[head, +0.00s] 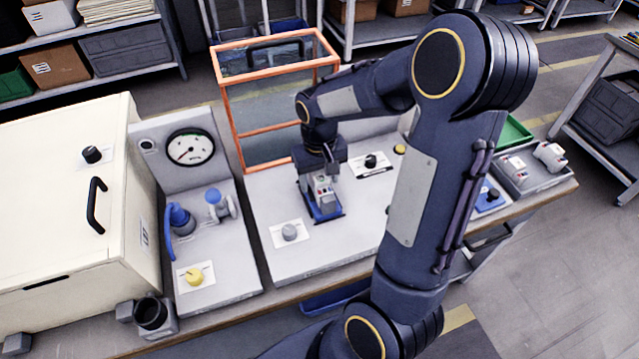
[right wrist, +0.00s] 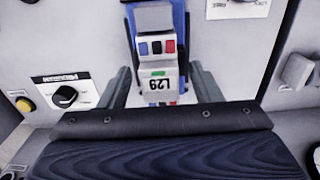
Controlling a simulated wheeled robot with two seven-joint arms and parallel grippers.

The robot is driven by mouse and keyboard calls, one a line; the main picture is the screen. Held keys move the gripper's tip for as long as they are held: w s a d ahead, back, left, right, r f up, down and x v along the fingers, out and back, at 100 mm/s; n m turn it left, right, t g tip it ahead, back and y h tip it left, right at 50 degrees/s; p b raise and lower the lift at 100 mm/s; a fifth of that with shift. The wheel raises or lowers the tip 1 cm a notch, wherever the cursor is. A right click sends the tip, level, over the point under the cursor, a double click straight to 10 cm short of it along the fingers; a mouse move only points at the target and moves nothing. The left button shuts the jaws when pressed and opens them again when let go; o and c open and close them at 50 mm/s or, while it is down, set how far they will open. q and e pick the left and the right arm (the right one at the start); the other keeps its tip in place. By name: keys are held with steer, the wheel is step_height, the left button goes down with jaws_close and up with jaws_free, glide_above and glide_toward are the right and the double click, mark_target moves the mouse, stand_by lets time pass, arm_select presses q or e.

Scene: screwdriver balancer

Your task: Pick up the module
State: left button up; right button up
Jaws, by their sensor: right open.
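The module (head: 324,192) is a small light grey block seated in a blue holder (head: 326,214) on the grey bench panel. In the right wrist view the module (right wrist: 158,82) shows blue and red parts, a green mark and an upside-down label. My right gripper (head: 320,172) is above the module, pointing down. In the right wrist view its two fingers stand apart, one on each side of the module, with visible gaps, so the right gripper (right wrist: 160,72) is open and holds nothing. My left gripper is not in view.
An orange-framed clear guard (head: 236,131) stands behind the panel. A grey knob (head: 289,232) and a black knob (head: 370,160) are near the holder. Two similar modules (head: 549,155) sit in a grey tray (head: 540,183) at right. A cream cabinet (head: 60,200) fills the left.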

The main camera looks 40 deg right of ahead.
mark_target(319, 176)
steer(key=shift+c, duration=0.5)
jaws_close()
step_height(319, 176, up, 10)
stand_by(0.4)
